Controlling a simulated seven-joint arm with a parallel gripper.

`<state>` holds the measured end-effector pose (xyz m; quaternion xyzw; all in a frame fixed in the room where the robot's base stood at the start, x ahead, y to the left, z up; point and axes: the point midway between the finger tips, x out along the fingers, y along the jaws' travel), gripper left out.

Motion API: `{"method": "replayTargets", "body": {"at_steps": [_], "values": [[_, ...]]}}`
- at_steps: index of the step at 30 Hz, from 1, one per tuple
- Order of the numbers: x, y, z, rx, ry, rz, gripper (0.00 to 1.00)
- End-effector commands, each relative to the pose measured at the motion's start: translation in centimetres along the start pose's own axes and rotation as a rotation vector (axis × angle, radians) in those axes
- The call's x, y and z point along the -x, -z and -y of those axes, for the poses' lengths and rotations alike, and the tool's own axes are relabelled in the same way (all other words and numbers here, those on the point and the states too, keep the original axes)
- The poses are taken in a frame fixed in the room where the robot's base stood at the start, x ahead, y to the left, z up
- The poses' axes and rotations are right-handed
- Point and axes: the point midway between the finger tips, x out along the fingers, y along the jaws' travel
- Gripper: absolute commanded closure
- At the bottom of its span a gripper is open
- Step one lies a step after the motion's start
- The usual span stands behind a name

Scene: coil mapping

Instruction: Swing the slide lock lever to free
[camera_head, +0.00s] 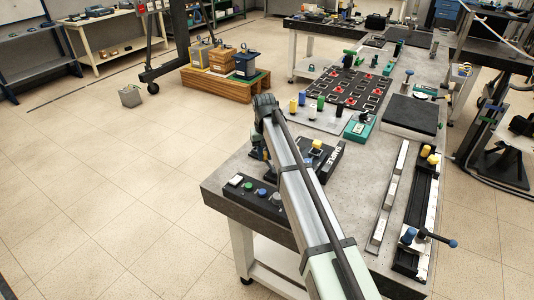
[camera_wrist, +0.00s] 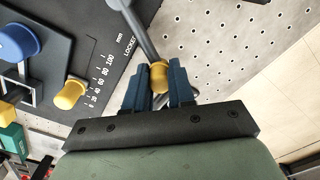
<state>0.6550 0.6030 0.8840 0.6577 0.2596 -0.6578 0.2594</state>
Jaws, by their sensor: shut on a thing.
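In the wrist view, the grey lever (camera_wrist: 140,35) runs from a pivot at the top edge down to a yellow knob (camera_wrist: 159,74). My gripper (camera_wrist: 159,78) has its two blue fingers on either side of this knob and is shut on it. The lever is beside a black plate (camera_wrist: 110,25) with a millimetre scale and partly cut-off lettering that begins "LOCKE". In the head view, my arm hides the lever, and the black plate (camera_head: 328,162) shows only in part.
A second yellow knob (camera_wrist: 68,95) and a blue knob (camera_wrist: 18,42) stand on the plate's side. In the head view, a button box (camera_head: 250,195) sits at the bench's front left, and a rail with a blue-tipped handle (camera_head: 437,238) lies at right.

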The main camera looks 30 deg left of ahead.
Motion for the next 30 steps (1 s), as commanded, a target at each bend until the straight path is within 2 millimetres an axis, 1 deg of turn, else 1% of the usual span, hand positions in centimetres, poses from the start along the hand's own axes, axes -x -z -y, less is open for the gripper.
{"method": "replayTargets", "body": {"at_steps": [9,18,24,30], "values": [[0.0,-1.0,2.1,0.282,-0.001,0.000,1.00],[0.0,-2.4,3.8,0.550,-0.001,0.000,1.00],[0.0,-3.2,4.5,0.687,0.000,0.000,1.00],[0.0,-3.8,4.8,0.778,0.000,0.000,1.00]]}}
